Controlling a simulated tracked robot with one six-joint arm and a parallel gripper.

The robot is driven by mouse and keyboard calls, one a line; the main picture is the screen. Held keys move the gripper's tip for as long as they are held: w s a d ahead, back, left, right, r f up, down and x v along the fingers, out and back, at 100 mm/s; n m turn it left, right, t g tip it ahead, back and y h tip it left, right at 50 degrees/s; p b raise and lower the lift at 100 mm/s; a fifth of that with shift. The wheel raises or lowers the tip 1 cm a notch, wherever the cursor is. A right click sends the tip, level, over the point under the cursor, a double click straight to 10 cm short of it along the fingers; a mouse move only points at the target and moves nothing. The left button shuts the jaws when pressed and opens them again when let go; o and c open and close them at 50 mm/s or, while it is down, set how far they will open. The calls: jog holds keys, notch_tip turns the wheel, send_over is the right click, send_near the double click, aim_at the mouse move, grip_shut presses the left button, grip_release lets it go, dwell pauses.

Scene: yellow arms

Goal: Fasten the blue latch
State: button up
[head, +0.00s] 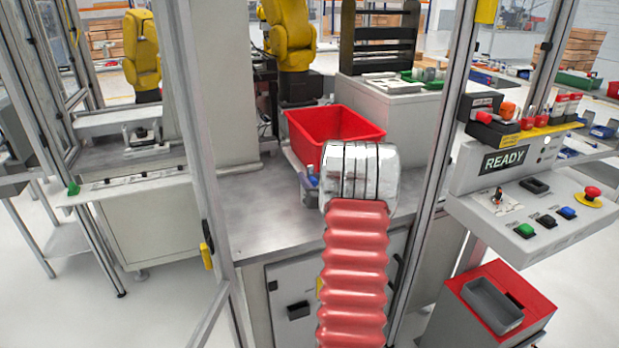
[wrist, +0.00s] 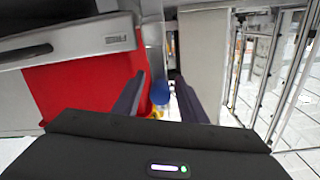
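In the wrist view, a small rounded blue part (wrist: 160,93), which looks like the blue latch, shows between the two dark fingers of my gripper (wrist: 160,78). A bit of yellow shows just below it. The fingers stand apart, with visible gaps beside the blue part. I cannot tell how deep between the fingers it lies. In the head view, my red-sleeved arm with its silver end hides most of the gripper. A small blue-grey piece shows at the left of the silver end; I cannot tell whether it is the latch or my gripper.
A red bin (head: 338,124) stands on the grey metal table (head: 270,218) behind my arm. Metal frame posts (head: 199,140) rise on both sides. A control panel (head: 530,215) reading READY is at the right. A yellow handle (head: 206,256) sits on the left frame.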

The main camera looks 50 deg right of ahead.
jog(key=shift+x, duration=1)
jog(key=shift+c, duration=0.5)
grip_shut()
